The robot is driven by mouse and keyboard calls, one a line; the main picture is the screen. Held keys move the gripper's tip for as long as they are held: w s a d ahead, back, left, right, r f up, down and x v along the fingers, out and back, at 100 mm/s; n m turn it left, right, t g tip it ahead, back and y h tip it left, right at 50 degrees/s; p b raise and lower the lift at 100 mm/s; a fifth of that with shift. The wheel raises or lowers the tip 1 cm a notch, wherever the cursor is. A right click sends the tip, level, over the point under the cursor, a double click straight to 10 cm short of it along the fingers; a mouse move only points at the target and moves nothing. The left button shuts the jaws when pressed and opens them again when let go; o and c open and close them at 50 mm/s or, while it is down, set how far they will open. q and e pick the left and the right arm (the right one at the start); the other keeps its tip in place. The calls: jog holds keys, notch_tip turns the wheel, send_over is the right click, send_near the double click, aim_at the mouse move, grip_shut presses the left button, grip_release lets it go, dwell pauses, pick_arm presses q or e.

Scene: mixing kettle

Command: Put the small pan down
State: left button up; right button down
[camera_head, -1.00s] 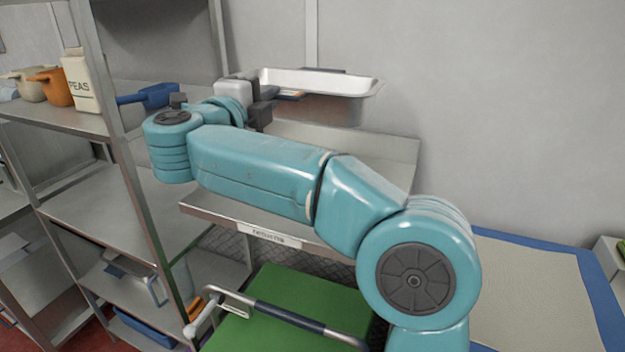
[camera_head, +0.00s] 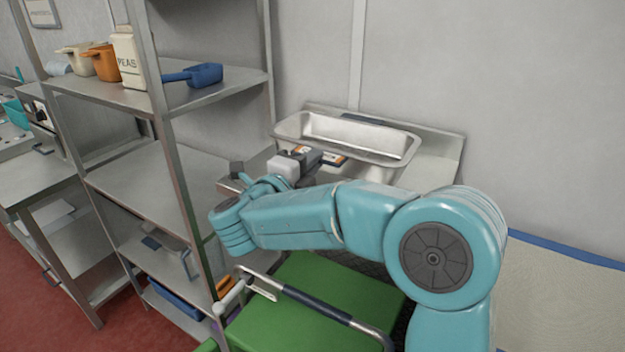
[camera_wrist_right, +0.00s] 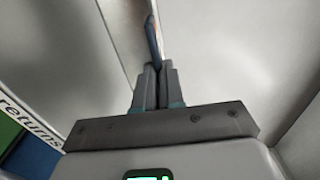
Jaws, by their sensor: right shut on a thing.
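The small pan (camera_head: 350,137) is a rectangular, shiny steel pan with a wide rim. In the head view it is upright and level at the steel returns shelf (camera_head: 440,158). I cannot tell if its bottom touches the shelf. My right gripper (camera_head: 322,158) is at the pan's near side, and its fingers are shut on a thin edge or handle there. In the wrist view the closed fingers (camera_wrist_right: 153,72) hold a narrow dark blue-grey piece, with steel surfaces on both sides. The pan's underside is hidden. My left gripper is not in view.
A steel rack (camera_head: 165,125) at the left holds a blue scoop (camera_head: 205,75), a peas carton (camera_head: 127,60) and an orange pot (camera_head: 103,62). A green-topped cart (camera_head: 320,290) with a handle stands below my right arm. A blue-edged beige surface (camera_head: 560,290) lies at right.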

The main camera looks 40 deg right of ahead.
notch_tip(320, 180, down, 3)
jog(key=shift+f, duration=0.15)
jog(key=shift+d+f, duration=0.1)
jog(key=shift+f, duration=0.4)
jog(key=shift+a, duration=0.2)
jog(key=shift+d+f, duration=0.1)
jog(key=shift+f, duration=0.05)
jog(key=c, duration=1.2)
grip_release()
jog(key=shift+c, duration=0.2)
